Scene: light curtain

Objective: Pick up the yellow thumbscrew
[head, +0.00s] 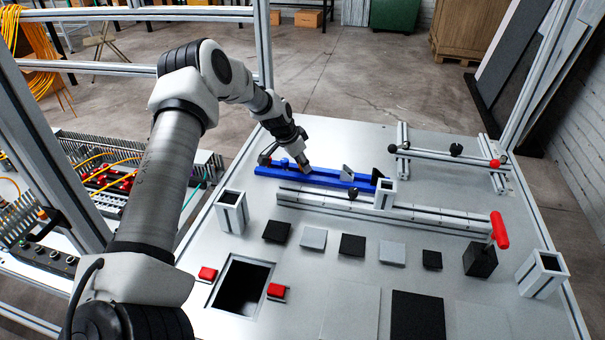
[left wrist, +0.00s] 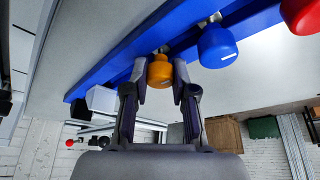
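The yellow thumbscrew (left wrist: 160,72) is mounted at the blue rail (left wrist: 110,65) in the left wrist view. My left gripper (left wrist: 160,78) is open, with one fingertip on each side of the yellow knob. A narrow gap seems to show beside the knob, so I see no firm grip. In the head view my left gripper (head: 302,165) is at the left part of the blue rail (head: 330,180), and the yellow thumbscrew is hidden there. My right gripper is not in view.
A blue thumbscrew (left wrist: 216,46) is close beside my fingers, with a red one (left wrist: 302,14) farther right. Black and grey square pads lie on the table (head: 300,265).

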